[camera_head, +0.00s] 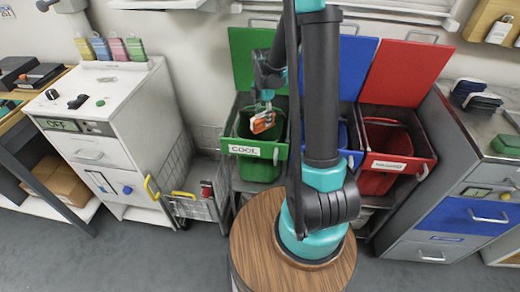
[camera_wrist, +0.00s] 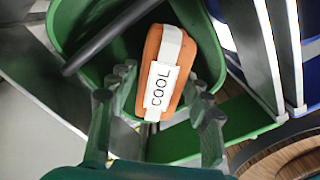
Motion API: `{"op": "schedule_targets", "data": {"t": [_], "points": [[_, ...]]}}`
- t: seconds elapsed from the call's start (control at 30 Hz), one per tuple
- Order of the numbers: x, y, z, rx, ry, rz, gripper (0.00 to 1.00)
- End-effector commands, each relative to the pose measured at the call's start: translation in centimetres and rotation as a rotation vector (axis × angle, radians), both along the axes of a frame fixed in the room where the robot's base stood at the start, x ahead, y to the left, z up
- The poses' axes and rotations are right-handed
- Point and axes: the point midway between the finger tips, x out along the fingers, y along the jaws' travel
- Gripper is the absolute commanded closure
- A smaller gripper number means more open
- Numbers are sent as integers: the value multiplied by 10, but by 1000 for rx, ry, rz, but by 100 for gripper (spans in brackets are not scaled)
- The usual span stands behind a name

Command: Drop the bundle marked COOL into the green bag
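The bundle marked COOL (camera_wrist: 162,75) is orange with a white band, its label readable in the wrist view. In the head view the bundle (camera_head: 262,123) hangs below my gripper (camera_head: 267,101), over the mouth of the green bag. The green bag (camera_head: 258,170) hangs in a green pull-out frame labelled COOL. In the wrist view the bag's wall (camera_wrist: 68,35) surrounds the bundle, with a dark handle crossing at the left.
A red bag (camera_head: 385,140) stands in a red bin at the right. A blue bin (camera_head: 350,143) between them is partly hidden by my arm. A white machine (camera_head: 105,125) reading OFF and a wire basket (camera_head: 190,205) stand left. A grey cabinet (camera_head: 460,190) stands right.

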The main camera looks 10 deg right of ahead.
Motion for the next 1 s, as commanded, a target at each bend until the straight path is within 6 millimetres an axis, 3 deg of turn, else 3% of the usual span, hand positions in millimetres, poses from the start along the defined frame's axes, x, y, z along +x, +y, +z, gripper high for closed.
{"op": "schedule_targets", "data": {"t": [0.13,0.57,1.0], "points": [[0,0,0,0,0,0,30],[0,0,9,0,0,0,30],[0,0,87,0,0,0,30]]}}
